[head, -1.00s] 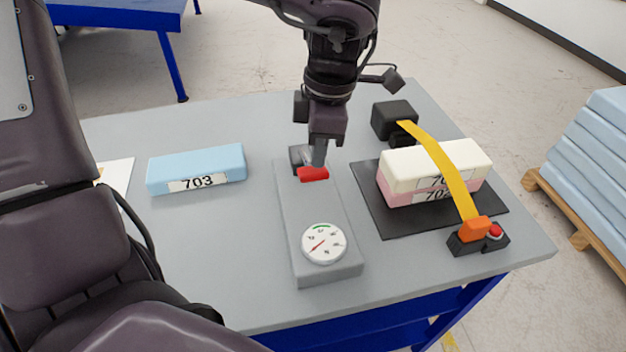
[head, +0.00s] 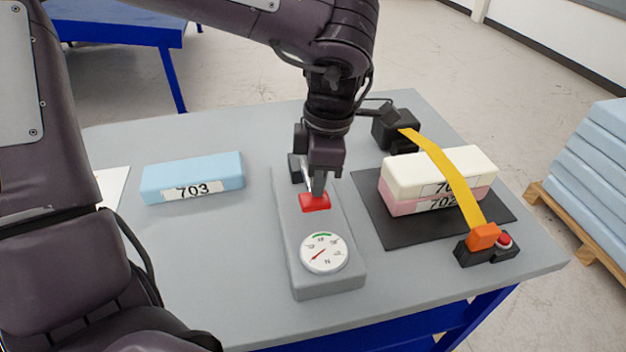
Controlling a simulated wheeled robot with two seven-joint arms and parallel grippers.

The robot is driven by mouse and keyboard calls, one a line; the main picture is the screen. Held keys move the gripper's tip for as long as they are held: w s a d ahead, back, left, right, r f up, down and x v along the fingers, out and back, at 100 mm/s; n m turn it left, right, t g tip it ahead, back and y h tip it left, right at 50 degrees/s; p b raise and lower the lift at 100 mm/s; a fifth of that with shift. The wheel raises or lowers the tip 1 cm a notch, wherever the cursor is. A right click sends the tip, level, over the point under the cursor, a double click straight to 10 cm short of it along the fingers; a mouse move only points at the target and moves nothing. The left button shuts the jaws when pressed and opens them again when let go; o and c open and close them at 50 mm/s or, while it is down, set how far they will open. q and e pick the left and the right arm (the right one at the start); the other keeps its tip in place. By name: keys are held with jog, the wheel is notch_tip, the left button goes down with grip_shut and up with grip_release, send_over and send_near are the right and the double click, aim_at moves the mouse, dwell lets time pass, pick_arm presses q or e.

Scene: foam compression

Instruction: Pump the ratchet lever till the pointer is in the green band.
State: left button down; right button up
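The ratchet unit is a long grey box (head: 325,284) on the table with a white dial gauge (head: 326,252). Its red pointer (head: 317,255) points to the lower left, outside the green band (head: 322,235) at the dial's top. The lever (head: 307,174) ends in a red grip (head: 314,202), low over the box. My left gripper (head: 318,190) points down at the red grip, its fingertips at the grip's far edge. The fingers overlap in this view, so their opening is unclear. My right gripper is out of view.
White and pink foam blocks (head: 409,174) lie stacked on a black mat (head: 372,210) under a yellow strap (head: 440,157). An orange buckle (head: 484,236) sits at the near end. A blue block marked 703 (head: 215,170) lies left. Table between is clear.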

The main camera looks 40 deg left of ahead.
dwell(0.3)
pick_arm(q)
jog(key=shift+w+r, duration=0.1)
jog(key=shift+w+d+r+p, duration=0.2)
jog(key=shift+w+d+p, duration=0.25)
jog(key=shift+d+p, duration=0.15)
jog(key=shift+w+d+r+p, duration=0.15)
jog(key=shift+w+d+p, duration=0.3)
jog(key=shift+d+p, duration=0.15)
jog(key=shift+a+r, duration=0.1)
notch_tip(320, 180, up, 8)
jog(key=p, duration=0.1)
jog(key=shift+w+d+f, duration=0.2)
jog(key=shift+w+d, duration=0.1)
jog(key=shift+d, duration=0.05)
